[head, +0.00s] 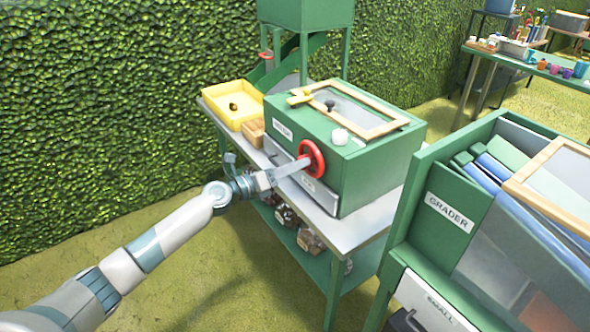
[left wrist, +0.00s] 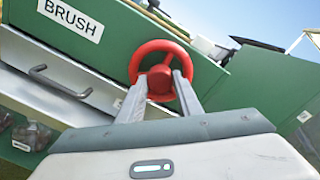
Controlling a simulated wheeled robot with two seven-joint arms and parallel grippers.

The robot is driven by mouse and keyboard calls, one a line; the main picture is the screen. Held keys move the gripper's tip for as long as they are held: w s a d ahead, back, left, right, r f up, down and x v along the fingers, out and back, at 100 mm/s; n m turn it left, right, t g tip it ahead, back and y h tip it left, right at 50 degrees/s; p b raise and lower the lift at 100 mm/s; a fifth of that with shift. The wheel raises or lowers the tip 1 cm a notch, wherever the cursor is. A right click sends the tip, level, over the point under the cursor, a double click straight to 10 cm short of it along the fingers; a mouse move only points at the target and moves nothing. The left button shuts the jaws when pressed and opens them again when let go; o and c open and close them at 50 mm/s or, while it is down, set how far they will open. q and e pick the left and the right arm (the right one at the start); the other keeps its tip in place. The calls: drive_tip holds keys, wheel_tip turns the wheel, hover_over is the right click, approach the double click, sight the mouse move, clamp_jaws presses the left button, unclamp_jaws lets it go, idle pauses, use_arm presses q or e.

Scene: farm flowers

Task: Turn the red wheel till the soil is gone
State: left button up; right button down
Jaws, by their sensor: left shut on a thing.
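The red wheel (head: 311,158) is on the front of a green box-shaped brush machine (head: 369,178) that stands on a metal table. I cannot make out any soil in these views. My right gripper is not in view.
A yellow tray (head: 211,103) with a small dark item sits at the table's left end, beside a small wooden box (head: 252,132). A green grader machine (head: 429,203) stands close on the right. Leafy hedge lies behind; grass is clear at lower left.

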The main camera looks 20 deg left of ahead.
use_arm(q)
drive_tip(key=shift+f+m, duration=0.15)
drive_tip(key=shift+m, duration=0.45)
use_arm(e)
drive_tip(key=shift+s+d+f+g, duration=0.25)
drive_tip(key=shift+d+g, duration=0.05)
use_arm(q)
drive_tip(key=o, duration=1.1)
drive_tip(key=shift+c, duration=0.2)
drive_tip(key=b+v, duration=0.4)
drive_tip(key=v, duration=1.3)
drive_tip(key=shift+s+a+b, duration=0.15)
drive_tip(key=shift+a+b, duration=0.05)
drive_tip(key=shift+b, duration=0.2)
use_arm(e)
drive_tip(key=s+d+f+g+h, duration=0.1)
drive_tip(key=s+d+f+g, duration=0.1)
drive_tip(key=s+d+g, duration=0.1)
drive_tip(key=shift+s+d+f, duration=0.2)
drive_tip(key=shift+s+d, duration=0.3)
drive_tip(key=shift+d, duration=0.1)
